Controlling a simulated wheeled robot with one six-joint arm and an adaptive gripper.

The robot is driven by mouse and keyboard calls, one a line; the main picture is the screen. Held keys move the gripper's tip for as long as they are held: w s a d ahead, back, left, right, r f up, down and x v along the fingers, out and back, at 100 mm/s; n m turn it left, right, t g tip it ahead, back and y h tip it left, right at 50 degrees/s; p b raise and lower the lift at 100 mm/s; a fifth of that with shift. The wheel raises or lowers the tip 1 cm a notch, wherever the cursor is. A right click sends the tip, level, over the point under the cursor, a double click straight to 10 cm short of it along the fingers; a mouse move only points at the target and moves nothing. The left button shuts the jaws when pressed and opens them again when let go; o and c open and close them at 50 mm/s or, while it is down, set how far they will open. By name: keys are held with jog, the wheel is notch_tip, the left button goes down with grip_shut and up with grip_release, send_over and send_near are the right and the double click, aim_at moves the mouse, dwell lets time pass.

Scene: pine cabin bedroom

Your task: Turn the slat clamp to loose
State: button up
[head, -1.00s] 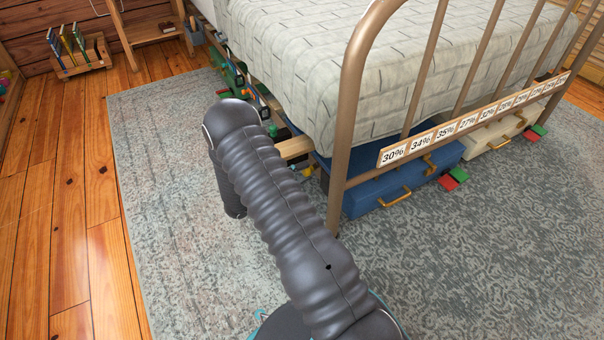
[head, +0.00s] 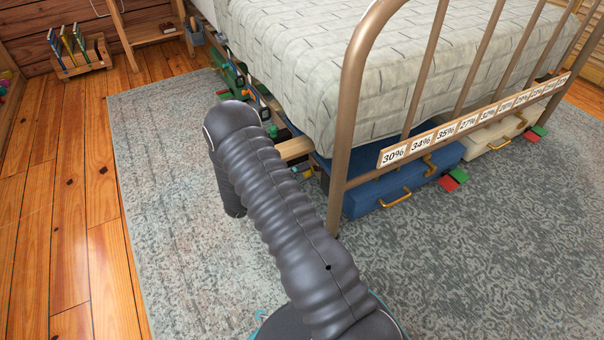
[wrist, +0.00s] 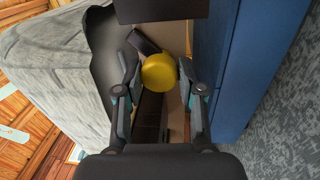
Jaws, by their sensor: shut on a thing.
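In the wrist view, a round yellow knob (wrist: 159,72), seemingly the slat clamp's, sits between the fingertips of my gripper (wrist: 158,78). The fingers are closed on it from both sides. A dark lever-like piece (wrist: 142,42) shows just behind the knob. Any loose or tight marking is not visible. In the head view my arm hides my gripper and the clamp beside the bed's near side. The end of a pale wooden slat (head: 295,148) sticks out under the mattress there.
A bronze bed frame (head: 345,130) with a percentage label strip (head: 470,122) stands close to my arm. Under the bed are a blue drawer box (head: 370,193) and a cream one (head: 490,140). The patterned rug (head: 160,200) is open to the left.

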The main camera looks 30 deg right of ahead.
jog(key=o, duration=0.8)
jog(key=shift+o, duration=0.2)
jog(key=shift+a, duration=0.1)
jog(key=a+f, duration=0.1)
jog(key=a, duration=1.1)
jog(key=shift+s, duration=0.2)
jog(key=shift+f, duration=0.15)
